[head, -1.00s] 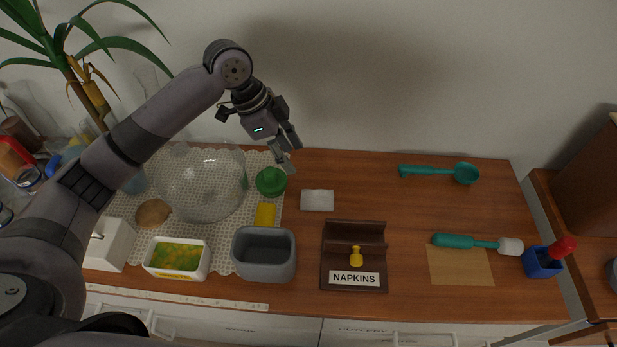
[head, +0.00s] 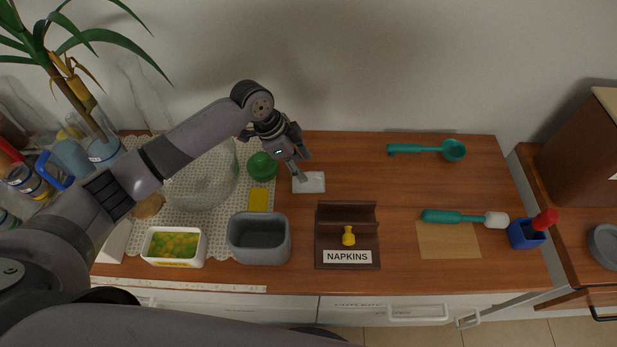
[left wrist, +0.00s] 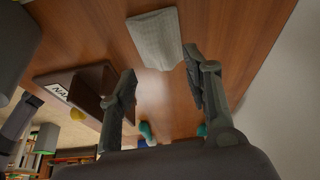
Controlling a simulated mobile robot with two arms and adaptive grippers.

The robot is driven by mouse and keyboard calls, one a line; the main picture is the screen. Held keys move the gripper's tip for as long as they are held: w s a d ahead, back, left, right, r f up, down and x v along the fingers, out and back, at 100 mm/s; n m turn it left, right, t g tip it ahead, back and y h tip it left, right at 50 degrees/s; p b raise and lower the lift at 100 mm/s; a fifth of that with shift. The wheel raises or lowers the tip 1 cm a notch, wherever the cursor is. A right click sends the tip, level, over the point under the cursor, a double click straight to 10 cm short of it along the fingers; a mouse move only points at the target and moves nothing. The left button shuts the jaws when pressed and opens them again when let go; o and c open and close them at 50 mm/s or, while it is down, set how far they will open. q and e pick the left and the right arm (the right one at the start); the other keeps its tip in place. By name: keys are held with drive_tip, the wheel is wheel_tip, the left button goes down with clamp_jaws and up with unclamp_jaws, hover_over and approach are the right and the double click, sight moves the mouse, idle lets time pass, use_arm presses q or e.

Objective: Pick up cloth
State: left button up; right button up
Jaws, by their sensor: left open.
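The cloth (head: 312,183) is a small folded white-grey piece lying flat on the wooden counter, behind the napkin holder. My left gripper (head: 303,170) is above its upper left part in the head view, with its fingers pointing down. In the left wrist view the cloth (left wrist: 158,38) lies beyond the fingertips. The left gripper also shows there (left wrist: 160,82), with its two fingers spread and nothing between them. I cannot tell exactly how high the fingertips are above the cloth. My right gripper is not in view.
A napkin holder (head: 347,215) stands in front of the cloth. A green object (head: 262,165), a yellow sponge (head: 259,199), a grey bin (head: 259,255) and a glass bowl (head: 205,178) are to the left. The counter right of the cloth is clear up to the teal utensils (head: 440,215).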

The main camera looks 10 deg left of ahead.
sight(307, 174)
use_arm(q)
drive_tip(key=p+x, duration=0.1)
drive_tip(key=x, duration=0.3)
drive_tip(key=shift+f, duration=0.35)
clamp_jaws()
